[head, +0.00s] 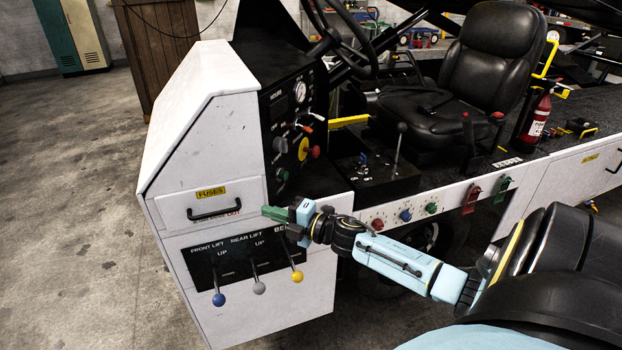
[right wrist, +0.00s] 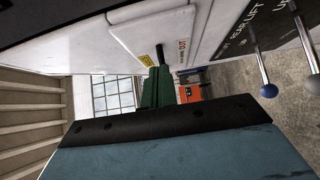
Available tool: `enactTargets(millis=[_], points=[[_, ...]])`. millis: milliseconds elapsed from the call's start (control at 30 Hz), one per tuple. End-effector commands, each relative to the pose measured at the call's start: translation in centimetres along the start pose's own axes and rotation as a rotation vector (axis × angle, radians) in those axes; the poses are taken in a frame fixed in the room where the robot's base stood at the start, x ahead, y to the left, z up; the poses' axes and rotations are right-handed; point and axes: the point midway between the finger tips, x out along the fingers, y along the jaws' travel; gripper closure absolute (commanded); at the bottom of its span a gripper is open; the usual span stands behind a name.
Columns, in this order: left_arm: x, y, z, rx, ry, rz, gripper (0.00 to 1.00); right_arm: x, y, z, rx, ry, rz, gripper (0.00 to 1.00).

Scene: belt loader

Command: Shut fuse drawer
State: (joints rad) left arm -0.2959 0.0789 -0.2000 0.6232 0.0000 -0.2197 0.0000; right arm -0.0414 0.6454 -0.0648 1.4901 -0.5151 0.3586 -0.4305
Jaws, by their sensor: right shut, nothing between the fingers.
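The fuse drawer (head: 172,209) is a white front with a yellow FUSES label and a black bar handle (head: 214,215), at the upper front of the white cabinet. In the right wrist view its white panel (right wrist: 135,33) stands a little proud of the surface around it; how far it is out is hard to tell. My right gripper (head: 268,212) is shut and empty, its green fingers pointing left at the drawer's right edge. In the right wrist view the fingers (right wrist: 160,58) reach close to the panel; contact is unclear. My left gripper is not in view.
Below the drawer, a black plate holds levers with blue (head: 219,299), grey (head: 259,288) and yellow (head: 297,276) knobs, close under my right gripper. A dashboard (head: 290,120) with knobs and a black seat (head: 440,100) lie behind. Open concrete floor (head: 70,200) is at left.

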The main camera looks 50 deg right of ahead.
Motion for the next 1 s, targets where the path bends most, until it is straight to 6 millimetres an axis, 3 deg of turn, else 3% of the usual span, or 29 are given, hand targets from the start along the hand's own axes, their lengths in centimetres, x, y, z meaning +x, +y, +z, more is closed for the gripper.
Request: enactTargets(millis=[200, 433, 867, 1000], points=[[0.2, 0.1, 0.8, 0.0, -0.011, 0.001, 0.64, -4.3, -0.3, -0.1, -0.001, 0.003, -0.005, 1.0], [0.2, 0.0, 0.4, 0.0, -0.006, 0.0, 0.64, -7.5, -0.3, -0.1, 0.0, 0.004, -0.005, 1.0], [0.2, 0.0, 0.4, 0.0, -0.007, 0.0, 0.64, -8.7, -0.2, -0.1, 0.001, 0.004, -0.002, 1.0], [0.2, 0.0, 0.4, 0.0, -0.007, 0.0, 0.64, -9.1, -2.6, 0.4, 0.066, -0.044, -0.036, 1.0]])
